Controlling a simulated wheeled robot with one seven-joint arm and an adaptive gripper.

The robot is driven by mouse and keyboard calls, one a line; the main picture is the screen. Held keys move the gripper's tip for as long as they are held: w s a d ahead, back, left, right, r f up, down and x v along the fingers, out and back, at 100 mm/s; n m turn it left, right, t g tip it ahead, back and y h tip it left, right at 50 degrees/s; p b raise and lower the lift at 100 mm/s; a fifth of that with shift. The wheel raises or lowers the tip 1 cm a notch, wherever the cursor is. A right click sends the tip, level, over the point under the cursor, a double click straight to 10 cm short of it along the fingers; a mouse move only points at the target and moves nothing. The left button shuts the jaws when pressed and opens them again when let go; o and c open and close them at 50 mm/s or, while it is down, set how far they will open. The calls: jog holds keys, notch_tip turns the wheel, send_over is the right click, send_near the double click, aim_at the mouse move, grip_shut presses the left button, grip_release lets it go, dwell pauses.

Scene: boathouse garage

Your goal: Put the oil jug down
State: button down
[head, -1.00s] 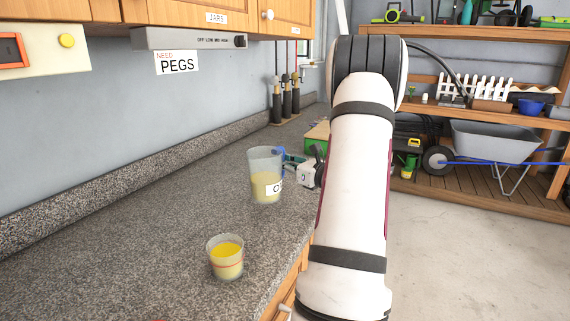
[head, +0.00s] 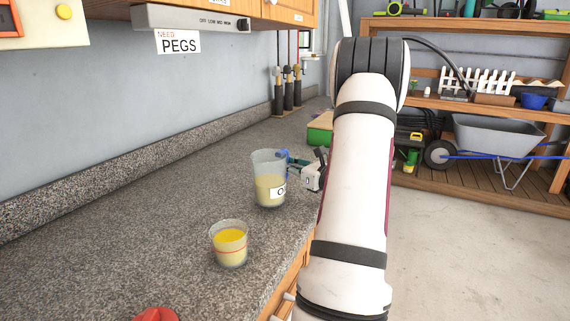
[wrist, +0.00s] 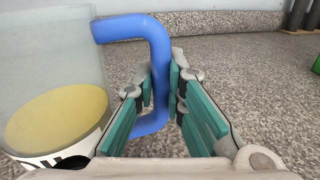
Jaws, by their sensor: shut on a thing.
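The oil jug (head: 269,192) is a clear jug with pale yellow oil low inside and a white label, partly out of sight behind its edge. It is upright over the counter (head: 150,230), near its front edge. I cannot tell whether its base touches the counter. My gripper (head: 293,158) is to its right, shut on its blue handle. In the wrist view, the blue handle (wrist: 158,62) passes between the teal finger pads, and the jug (wrist: 50,60) fills the left side. My arm hides part of the counter's front edge.
A small cup of yellow liquid (head: 229,245) stands on the counter nearer me. A red object (head: 157,314) shows at the bottom edge. A green box (head: 319,134) and several dark-handled tools (head: 288,92) are farther back. The counter left of the jug is clear.

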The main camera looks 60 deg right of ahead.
dwell(0.3)
jog(key=shift+f+b, duration=0.55)
jog(key=shift+f, duration=0.15)
jog(key=shift+f, duration=0.25)
jog(key=c, duration=1.6)
grip_release()
jog(key=c, duration=0.4)
jog(key=shift+o, duration=0.2)
jog(key=shift+s, duration=0.2)
